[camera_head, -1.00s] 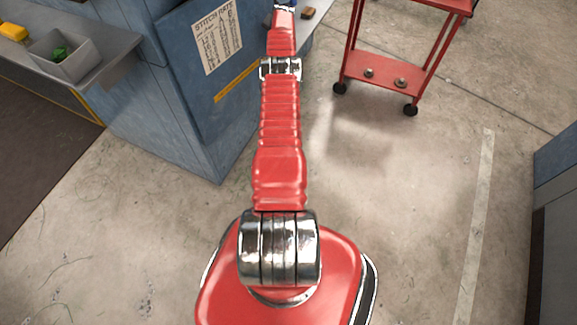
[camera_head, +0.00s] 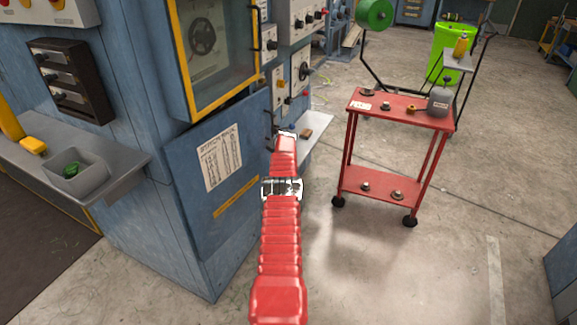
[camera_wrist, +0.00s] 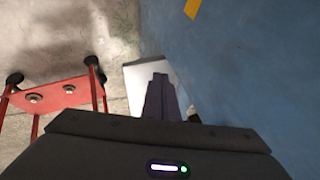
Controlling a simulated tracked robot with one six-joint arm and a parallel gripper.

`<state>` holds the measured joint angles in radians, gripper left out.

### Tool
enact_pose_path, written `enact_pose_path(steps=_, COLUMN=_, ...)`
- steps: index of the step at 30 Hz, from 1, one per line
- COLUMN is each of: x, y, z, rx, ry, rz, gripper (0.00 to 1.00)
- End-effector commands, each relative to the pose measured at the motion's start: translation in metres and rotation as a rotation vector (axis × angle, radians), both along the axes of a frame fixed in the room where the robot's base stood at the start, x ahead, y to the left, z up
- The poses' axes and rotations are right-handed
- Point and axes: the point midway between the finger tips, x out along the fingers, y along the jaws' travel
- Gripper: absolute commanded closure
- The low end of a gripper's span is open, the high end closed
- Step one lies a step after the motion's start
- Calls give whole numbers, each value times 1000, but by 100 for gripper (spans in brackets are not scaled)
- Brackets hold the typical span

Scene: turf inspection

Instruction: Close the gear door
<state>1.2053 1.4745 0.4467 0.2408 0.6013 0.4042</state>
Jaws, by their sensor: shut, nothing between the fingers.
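The gear door appears to be the blue panel (camera_head: 228,212) with a printed stitch chart and a yellow strip, on the side of the blue machine. A dark gap shows along its top edge, so it seems to stand slightly open; how far is hard to tell. In the wrist view the blue panel (camera_wrist: 250,75) fills the right side. My gripper (camera_wrist: 160,77) is shut and empty, close beside the panel; I cannot tell whether it touches. In the head view my red arm reaches to the panel's right edge and hides the fingers.
A grey shelf (camera_head: 318,137) with a small brown block juts out beyond the arm's end. A red trolley (camera_head: 385,178) stands to the right. A tray shelf (camera_head: 110,170) is at left. The concrete floor between the arm and trolley is clear.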

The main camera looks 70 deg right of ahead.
Motion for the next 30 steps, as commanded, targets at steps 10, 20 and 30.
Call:
enact_pose_path(steps=10, x=-15, y=5, z=0, rx=-1, ry=1, rz=-1, gripper=100)
enact_pose_path(steps=20, x=-27, y=14, z=12, rx=0, ry=0, rz=0, gripper=100)
enact_pose_path(steps=30, x=-39, y=26, z=34, rx=-2, ry=0, rz=-1, gripper=100)
